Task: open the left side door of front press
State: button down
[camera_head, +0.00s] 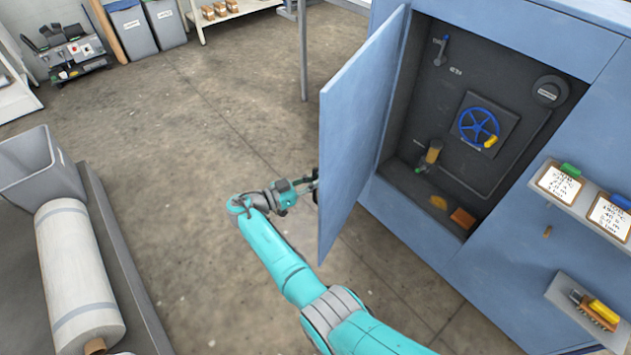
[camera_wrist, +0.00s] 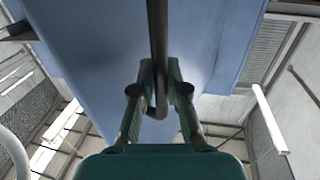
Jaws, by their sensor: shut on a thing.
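The blue side door (camera_head: 358,135) of the press (camera_head: 420,218) stands wide open in the head view, swung out to the left of a dark recess. My gripper (camera_head: 314,184) is at the door's outer face, partly hidden by the door's edge. In the wrist view my gripper (camera_wrist: 160,80) is shut on a dark bar-shaped handle (camera_wrist: 157,35), with the door's blue face (camera_wrist: 100,50) behind it. Inside the recess are a blue handwheel (camera_head: 478,126) with a yellow grip and a round dark gauge or cap (camera_head: 550,91).
A white roll (camera_head: 75,270) and grey bin (camera_head: 40,168) stand at the left. Shelves with clipboards (camera_head: 560,184) and a brush (camera_head: 597,312) project from the press at the right. A thin post (camera_head: 303,50) stands behind the door. The floor left of the door is clear.

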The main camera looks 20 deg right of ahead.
jog(key=shift+w+a, duration=0.2)
jog(key=shift+w, duration=0.05)
jog(key=c, duration=1.2)
grip_release()
jog(key=a, duration=0.4)
jog(key=s+a, duration=0.1)
jog(key=a, duration=0.7)
jog(key=shift+s, duration=0.4)
